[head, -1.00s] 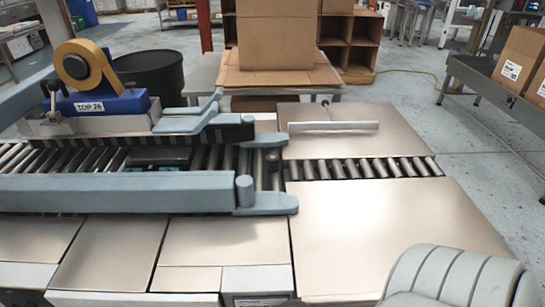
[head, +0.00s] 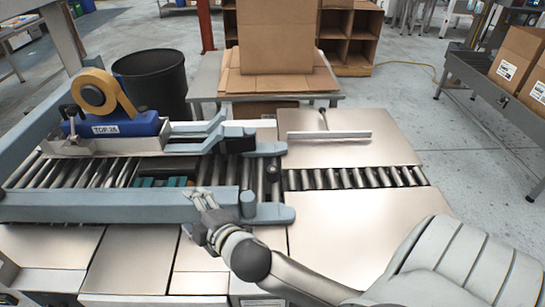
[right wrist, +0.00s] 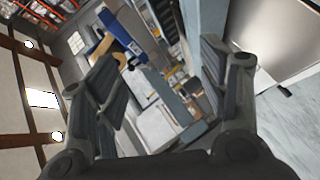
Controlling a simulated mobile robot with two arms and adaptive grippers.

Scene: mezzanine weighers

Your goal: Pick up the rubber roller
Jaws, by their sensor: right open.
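A long pale bar with a thin upright dark-tipped handle (head: 327,135) lies on the far steel plate, right of the tape machine. It is the only thing I see that could be the rubber roller, but I cannot tell for sure. My right gripper (head: 203,205) is in front of the near grey side rail, well left of and nearer than that bar. In the right wrist view the right gripper (right wrist: 160,65) is open, with nothing between its fingers. No roller can be made out there. My left gripper is not in view.
A carton sealer with a blue tape head (head: 112,126) and grey rails (head: 120,206) stands over the roller conveyor (head: 350,177). Behind are a black bin (head: 150,82) and a large carton (head: 275,35). Bare steel plate (head: 340,225) lies right of my gripper.

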